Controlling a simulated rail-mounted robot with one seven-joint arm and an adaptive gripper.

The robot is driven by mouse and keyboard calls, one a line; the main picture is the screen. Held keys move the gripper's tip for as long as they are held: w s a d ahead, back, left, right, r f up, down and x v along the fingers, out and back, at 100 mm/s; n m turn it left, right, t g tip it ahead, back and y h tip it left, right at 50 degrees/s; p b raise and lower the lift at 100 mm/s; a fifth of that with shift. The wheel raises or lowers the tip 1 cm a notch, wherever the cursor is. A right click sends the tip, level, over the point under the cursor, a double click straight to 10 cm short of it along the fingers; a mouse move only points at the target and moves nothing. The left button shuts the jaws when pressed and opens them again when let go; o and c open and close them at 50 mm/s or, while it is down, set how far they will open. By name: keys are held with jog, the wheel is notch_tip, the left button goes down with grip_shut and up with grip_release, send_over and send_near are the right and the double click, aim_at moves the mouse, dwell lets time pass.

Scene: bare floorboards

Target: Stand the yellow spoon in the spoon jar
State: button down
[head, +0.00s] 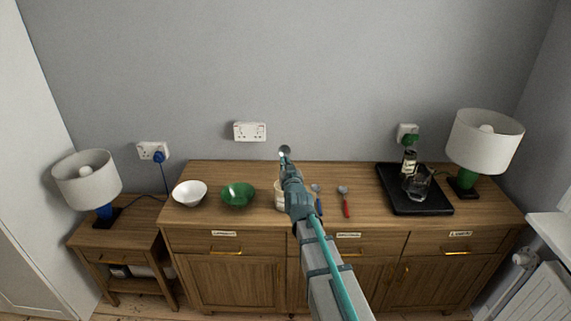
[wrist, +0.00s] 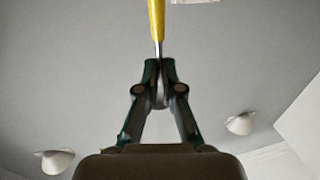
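The yellow spoon shows in the wrist view, with its yellow handle (wrist: 157,20) pointing out past the fingertips and its metal neck between them. My gripper (wrist: 159,66) is shut on this metal part. In the head view my gripper (head: 287,165) is above the sideboard, and the yellow handle cannot be made out there. A cream container (head: 279,198), which looks like the spoon jar, stands behind my arm and is mostly hidden by it. I cannot tell what is inside it. The spoon appears outside and apart from it.
On the sideboard (head: 358,176) are a white bowl (head: 190,193), a green bowl (head: 238,195), a blue-handled spoon (head: 318,201) and a red-handled spoon (head: 345,202). A black tray (head: 400,205) holds a bottle (head: 409,162) and a glass jug (head: 418,187). A lamp (head: 485,140) stands far right.

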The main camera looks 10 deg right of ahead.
jog(key=shift+f+b, duration=1.9)
jog(key=shift+f, duration=0.4)
jog(key=c, duration=1.2)
grip_release()
jog(key=shift+c, duration=0.2)
jog(key=shift+s, duration=0.1)
jog(key=s, duration=1.2)
jog(key=shift+w, duration=0.1)
